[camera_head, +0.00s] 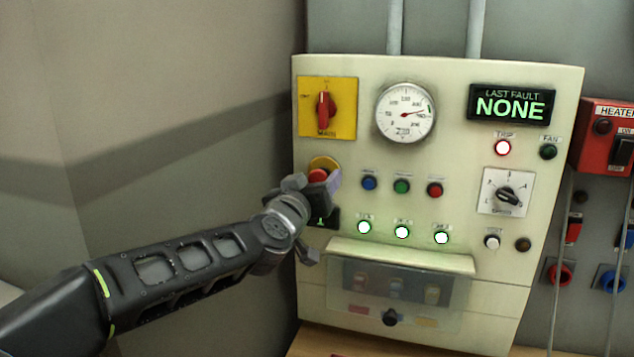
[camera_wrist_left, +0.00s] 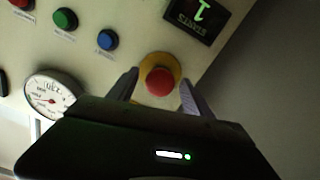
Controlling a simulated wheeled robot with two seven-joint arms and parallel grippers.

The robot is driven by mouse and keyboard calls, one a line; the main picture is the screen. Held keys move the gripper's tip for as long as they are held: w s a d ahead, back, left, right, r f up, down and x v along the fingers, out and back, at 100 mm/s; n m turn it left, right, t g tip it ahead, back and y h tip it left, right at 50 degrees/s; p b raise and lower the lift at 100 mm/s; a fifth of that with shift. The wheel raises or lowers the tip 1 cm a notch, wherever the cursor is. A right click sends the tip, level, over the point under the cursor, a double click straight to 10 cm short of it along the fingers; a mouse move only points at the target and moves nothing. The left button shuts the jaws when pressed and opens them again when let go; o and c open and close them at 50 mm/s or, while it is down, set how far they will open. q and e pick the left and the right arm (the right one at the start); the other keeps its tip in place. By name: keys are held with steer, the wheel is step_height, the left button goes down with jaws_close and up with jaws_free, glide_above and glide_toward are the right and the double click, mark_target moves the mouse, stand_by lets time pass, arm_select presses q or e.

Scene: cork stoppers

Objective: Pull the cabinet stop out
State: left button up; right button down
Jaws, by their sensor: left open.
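The cabinet stop is a red mushroom button (camera_head: 318,175) on a yellow round plate, at the left side of the cream control cabinet (camera_head: 450,280). In the left wrist view the red button (camera_wrist_left: 160,82) sits in front of and between the two fingers of my left gripper (camera_wrist_left: 160,90). In the head view my left gripper (camera_head: 316,184) is at the button and partly covers it. The fingers are open, one on each side of the button; I cannot tell whether they touch it. My right gripper is not in view.
A yellow plate with a red rotary switch (camera_head: 324,107) is above the stop. Blue, green and red buttons (camera_head: 401,186) are to its right. A small dark display (camera_head: 322,218) is just below, partly hidden. A red heater box (camera_head: 606,137) is at the far right.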

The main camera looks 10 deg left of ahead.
arm_select(q)
steer(key=s+b, duration=0.2)
steer(key=s, duration=0.5)
steer(key=shift+s+a, duration=0.2)
steer(key=shift+s, duration=0.1)
